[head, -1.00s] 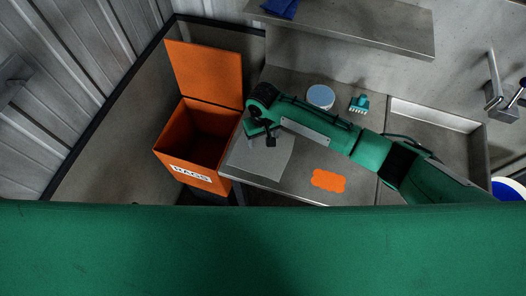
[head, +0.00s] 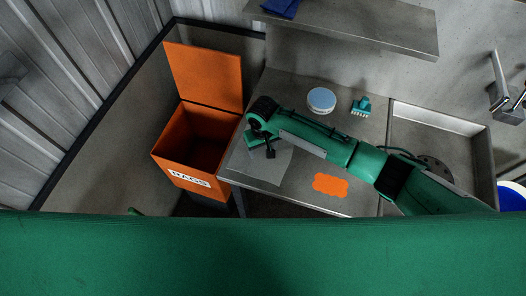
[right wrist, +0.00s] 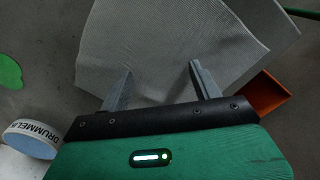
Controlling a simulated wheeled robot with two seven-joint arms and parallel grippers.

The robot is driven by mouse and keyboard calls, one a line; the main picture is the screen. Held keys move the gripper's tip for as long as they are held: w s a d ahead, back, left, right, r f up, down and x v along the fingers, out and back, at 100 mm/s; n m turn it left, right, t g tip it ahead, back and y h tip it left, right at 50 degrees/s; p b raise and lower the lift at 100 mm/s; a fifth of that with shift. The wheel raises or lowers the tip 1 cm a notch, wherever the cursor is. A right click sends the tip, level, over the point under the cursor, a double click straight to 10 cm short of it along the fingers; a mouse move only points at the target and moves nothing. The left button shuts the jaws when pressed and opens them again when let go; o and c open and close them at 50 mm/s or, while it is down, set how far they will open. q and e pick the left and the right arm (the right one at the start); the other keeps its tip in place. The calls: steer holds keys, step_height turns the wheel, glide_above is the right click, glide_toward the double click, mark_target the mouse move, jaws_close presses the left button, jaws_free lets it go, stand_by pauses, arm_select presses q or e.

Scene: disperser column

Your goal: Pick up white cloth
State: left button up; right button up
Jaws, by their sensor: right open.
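The white cloth (head: 268,168), pale grey in this light, lies flat on the metal counter's left end, partly hidden under my right arm. It fills the upper middle of the right wrist view (right wrist: 180,38). My right gripper (head: 264,147) is over the cloth's upper part in the head view. In the right wrist view its two fingers (right wrist: 158,72) are apart, with cloth visible behind and between them and nothing held. I cannot tell whether the fingertips touch the cloth. My left gripper is not in view.
An open orange bin (head: 190,182) labelled RAGS stands left of the counter (head: 300,190). A round tin (head: 321,100), a teal brush (head: 361,107) and an orange cloth (head: 330,184) lie on the counter. A sink (head: 430,117) is at right; a shelf (head: 350,28) is above.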

jaws_close()
stand_by(0.3)
step_height(320, 180, up, 21)
steer(key=p, duration=0.9)
stand_by(0.3)
